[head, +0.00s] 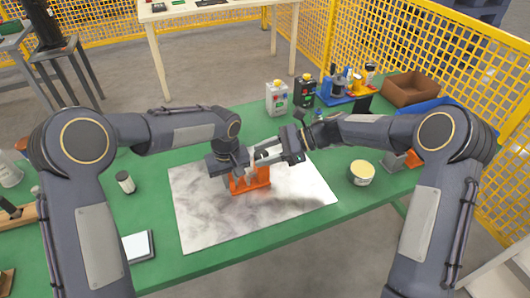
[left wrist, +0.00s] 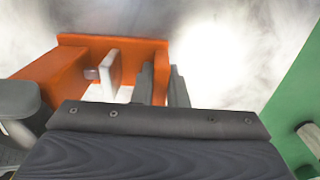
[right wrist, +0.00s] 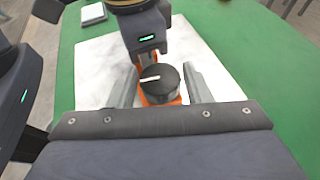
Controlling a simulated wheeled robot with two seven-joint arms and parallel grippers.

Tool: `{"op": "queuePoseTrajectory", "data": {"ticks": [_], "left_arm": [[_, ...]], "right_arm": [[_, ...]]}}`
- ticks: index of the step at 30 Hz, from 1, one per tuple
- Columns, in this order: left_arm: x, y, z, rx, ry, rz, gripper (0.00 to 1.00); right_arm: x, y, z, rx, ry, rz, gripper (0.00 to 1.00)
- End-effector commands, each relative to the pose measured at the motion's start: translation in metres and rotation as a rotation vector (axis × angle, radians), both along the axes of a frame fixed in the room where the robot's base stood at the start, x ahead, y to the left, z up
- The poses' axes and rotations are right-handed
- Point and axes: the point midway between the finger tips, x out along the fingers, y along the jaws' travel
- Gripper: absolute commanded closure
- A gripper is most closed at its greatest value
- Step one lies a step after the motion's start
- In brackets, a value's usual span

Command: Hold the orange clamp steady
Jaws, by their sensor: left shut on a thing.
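The orange clamp (head: 252,184) stands on the grey-white plate (head: 205,222) in the middle of the table. In the left wrist view its orange frame (left wrist: 110,41) shows, with a pale jaw plate inside. My left gripper (head: 238,172) is shut on the clamp's side wall; its fingertips (left wrist: 162,85) lie on either side of that wall. My right gripper (head: 262,154) is above the clamp. In the right wrist view its fingers (right wrist: 160,88) are spread around a dark round part with a white bar (right wrist: 158,80), with small gaps beside it. The clamp's base is partly hidden there.
A yellow-topped tin (head: 362,173) and a grey-and-orange block stand to the right. A dark-and-white cylinder (head: 125,182) and a flat pad (head: 138,246) lie left.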

Motion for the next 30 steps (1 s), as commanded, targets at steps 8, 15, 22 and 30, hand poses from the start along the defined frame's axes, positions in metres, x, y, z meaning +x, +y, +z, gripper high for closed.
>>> {"op": "queuePoseTrajectory", "data": {"ticks": [8,15,22,30], "left_arm": [[0.0004,-0.0003,0.0008,-0.002,-0.002,0.000,1.00],[0.0003,-0.0002,0.0008,-0.001,-0.001,0.000,1.00],[0.0002,-0.0002,0.0007,-0.001,-0.001,0.000,1.00],[0.0000,-0.0001,0.0006,-0.001,0.000,-0.001,1.00]], "right_arm": [[0.0002,-0.0004,0.0003,0.000,0.000,-0.001,0.86],[0.0005,-0.0006,0.0005,0.000,-0.001,0.003,0.86],[0.0006,-0.0004,0.0007,0.001,-0.001,0.011,0.86],[0.0018,0.0002,0.0011,0.002,-0.003,0.047,0.86]]}}
